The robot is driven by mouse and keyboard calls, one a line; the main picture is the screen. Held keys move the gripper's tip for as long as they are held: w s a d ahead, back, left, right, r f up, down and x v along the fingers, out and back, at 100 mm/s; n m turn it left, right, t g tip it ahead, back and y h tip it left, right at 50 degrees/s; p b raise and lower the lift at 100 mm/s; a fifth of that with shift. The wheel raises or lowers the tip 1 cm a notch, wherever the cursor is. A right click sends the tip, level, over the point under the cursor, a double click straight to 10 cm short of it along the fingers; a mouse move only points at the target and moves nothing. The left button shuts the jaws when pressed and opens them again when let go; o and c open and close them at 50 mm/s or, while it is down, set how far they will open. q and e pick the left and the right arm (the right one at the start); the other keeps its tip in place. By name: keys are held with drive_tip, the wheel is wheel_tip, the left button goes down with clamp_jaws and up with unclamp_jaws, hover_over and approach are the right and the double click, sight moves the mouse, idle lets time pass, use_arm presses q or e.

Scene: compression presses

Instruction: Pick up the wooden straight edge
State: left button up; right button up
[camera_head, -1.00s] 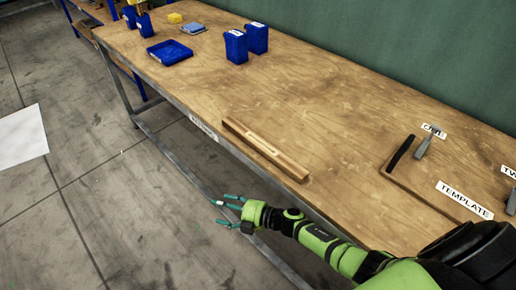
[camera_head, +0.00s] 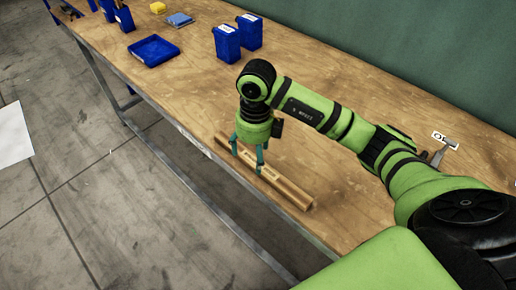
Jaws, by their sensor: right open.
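The wooden straight edge (camera_head: 289,190) is a long light-brown bar lying near the front edge of the wooden workbench (camera_head: 345,190). My right gripper (camera_head: 248,163) points down over the middle of the bar, with its teal fingers open. One finger shows on the near-left side and another in front of the bar; I cannot tell whether they touch it. The gripper and its wrist hide part of the bar. My left gripper is not in view.
Two blue bins (camera_head: 227,43) stand behind my arm, and a flat blue tray (camera_head: 154,51) lies to the left. A grey clamp-like tool (camera_head: 440,155) lies at the right. A green wall (camera_head: 420,60) runs along the bench's back. Bench surface left of the bar is clear.

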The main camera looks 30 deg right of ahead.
drive_tip(key=shift+w+d+r+h, duration=0.25)
drive_tip(key=shift+d+h, duration=0.15)
drive_tip(key=shift+d, duration=0.25)
drive_tip(key=shift+s+f+p, duration=0.1)
drive_tip(key=shift+f+p, duration=0.1)
drive_tip(key=shift+p, duration=0.1)
drive_tip(key=f, duration=0.1)
drive_tip(key=p, duration=0.1)
drive_tip(key=s+f, duration=0.1)
drive_tip(key=shift+a+f+p, duration=0.25)
drive_tip(key=shift+f+p, duration=0.05)
drive_tip(key=shift+p, duration=0.1)
drive_tip(key=f, duration=0.2)
drive_tip(key=shift+w+d+f+p, duration=0.1)
drive_tip(key=shift+w+f+p, duration=0.1)
drive_tip(key=shift+f+p, duration=0.15)
drive_tip(key=shift+f, duration=0.4)
drive_tip(key=shift+c, duration=0.9)
drive_tip(key=c, duration=1.2)
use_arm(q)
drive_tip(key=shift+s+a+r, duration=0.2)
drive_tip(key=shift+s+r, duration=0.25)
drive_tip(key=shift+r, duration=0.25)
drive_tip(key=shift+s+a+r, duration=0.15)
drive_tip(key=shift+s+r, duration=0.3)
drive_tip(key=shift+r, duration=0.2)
use_arm(e)
drive_tip(key=shift+c, duration=0.6)
